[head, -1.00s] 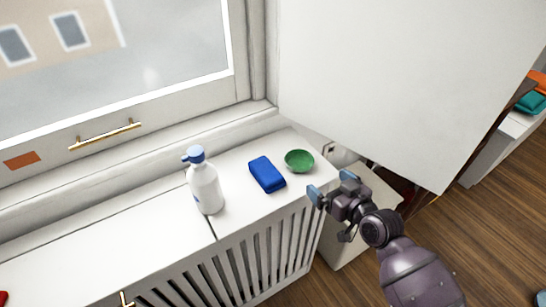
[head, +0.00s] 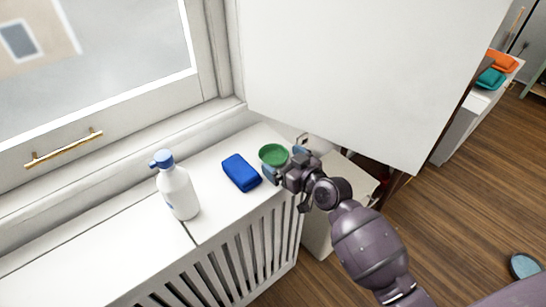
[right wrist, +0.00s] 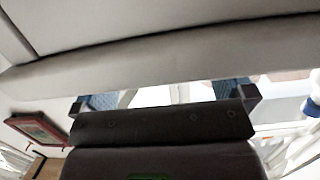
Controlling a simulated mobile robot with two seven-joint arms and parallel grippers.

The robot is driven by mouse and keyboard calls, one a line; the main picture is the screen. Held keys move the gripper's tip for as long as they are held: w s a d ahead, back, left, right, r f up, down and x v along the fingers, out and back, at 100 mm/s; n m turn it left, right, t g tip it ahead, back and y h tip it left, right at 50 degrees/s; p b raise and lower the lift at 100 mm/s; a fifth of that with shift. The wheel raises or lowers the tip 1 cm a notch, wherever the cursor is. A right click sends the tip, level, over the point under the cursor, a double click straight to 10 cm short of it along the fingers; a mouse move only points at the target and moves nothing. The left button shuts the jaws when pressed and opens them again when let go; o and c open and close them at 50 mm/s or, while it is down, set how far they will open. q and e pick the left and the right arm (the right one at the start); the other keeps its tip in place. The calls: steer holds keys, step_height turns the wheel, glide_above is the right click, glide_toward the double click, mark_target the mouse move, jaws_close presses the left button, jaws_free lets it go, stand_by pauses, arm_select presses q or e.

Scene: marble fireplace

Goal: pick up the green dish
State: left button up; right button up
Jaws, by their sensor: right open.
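The green dish (head: 273,154) is a small round bowl, upright near the right end of the white slatted cabinet top (head: 125,226). My right gripper (head: 285,162) is open at the dish's right side in the head view. One blue fingertip shows just in front of the dish and the other to its right. The dish's right edge is close to the fingers; I cannot tell whether they touch. In the right wrist view, the open right gripper (right wrist: 165,95) shows two blue pads with a gap between them. The dish is not recognisable there. My left gripper is not in view.
A blue block-like item (head: 241,172) lies just left of the dish. A white pump bottle (head: 178,190) stands farther left. A large white panel (head: 370,75) hangs over the back right. The window (head: 95,60) is behind. Wooden floor (head: 445,215) is open at right.

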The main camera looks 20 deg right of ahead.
mark_target(266, 149)
steer(key=x, duration=0.2)
steer(key=shift+w+f, duration=0.15)
steer(key=shift+w, duration=0.1)
steer(key=shift+w+a, duration=0.2)
steer(key=shift+w, duration=0.3)
steer(key=c, duration=0.8)
steer(key=shift+o, duration=0.2)
